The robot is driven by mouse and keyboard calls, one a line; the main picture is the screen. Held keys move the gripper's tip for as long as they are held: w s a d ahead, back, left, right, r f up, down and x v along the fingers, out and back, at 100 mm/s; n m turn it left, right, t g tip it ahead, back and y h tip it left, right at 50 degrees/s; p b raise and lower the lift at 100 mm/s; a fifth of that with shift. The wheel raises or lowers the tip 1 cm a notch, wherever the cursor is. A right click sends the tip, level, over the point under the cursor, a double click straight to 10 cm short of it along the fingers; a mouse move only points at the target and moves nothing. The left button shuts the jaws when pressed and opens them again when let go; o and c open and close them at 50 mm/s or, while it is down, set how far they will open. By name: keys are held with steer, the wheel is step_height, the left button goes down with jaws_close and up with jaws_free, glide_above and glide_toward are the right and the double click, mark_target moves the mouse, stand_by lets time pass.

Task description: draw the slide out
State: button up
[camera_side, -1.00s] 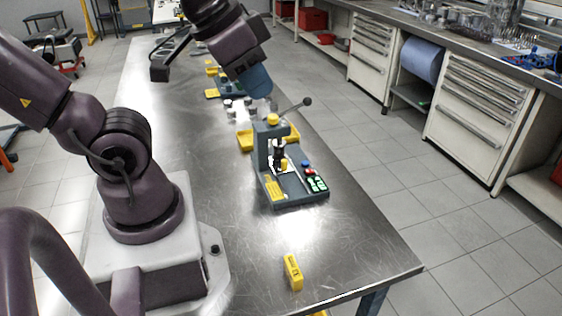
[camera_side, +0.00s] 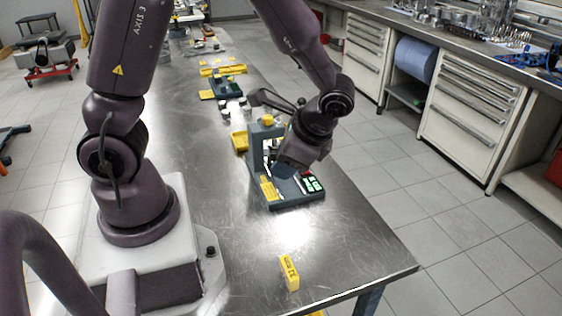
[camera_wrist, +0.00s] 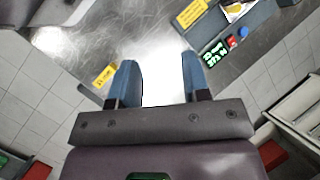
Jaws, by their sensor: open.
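The grey press fixture (camera_side: 254,158) stands on the metal table, with an upright column, a yellow knob (camera_side: 267,120) on top and a yellow label plate on its base. In the wrist view, its base (camera_wrist: 262,17) is cut off at the top right. There a pale piece with yellow on it (camera_wrist: 235,10), probably the slide, lies in a channel. My gripper (camera_wrist: 158,78) is open with nothing between its blue fingers. In the side view, my gripper (camera_side: 286,172) hangs over the front of the fixture and hides most of the slide area; contact cannot be told.
A green-lit display (camera_wrist: 214,54) with red and blue buttons sits on the base. A yellow block (camera_side: 289,273) lies near the table's front edge, also in the wrist view (camera_wrist: 104,75). The front table is mostly clear.

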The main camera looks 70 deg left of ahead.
steer(key=w+a+f+m+t+y, duration=0.1)
steer(key=w+a+f+m+y, duration=0.6)
steer(key=f+m, duration=0.3)
steer(key=shift+y, duration=0.6)
steer(key=x, duration=1.1)
steer(key=shift+w+a, duration=0.1)
steer(key=shift+a, duration=0.25)
jaws_close()
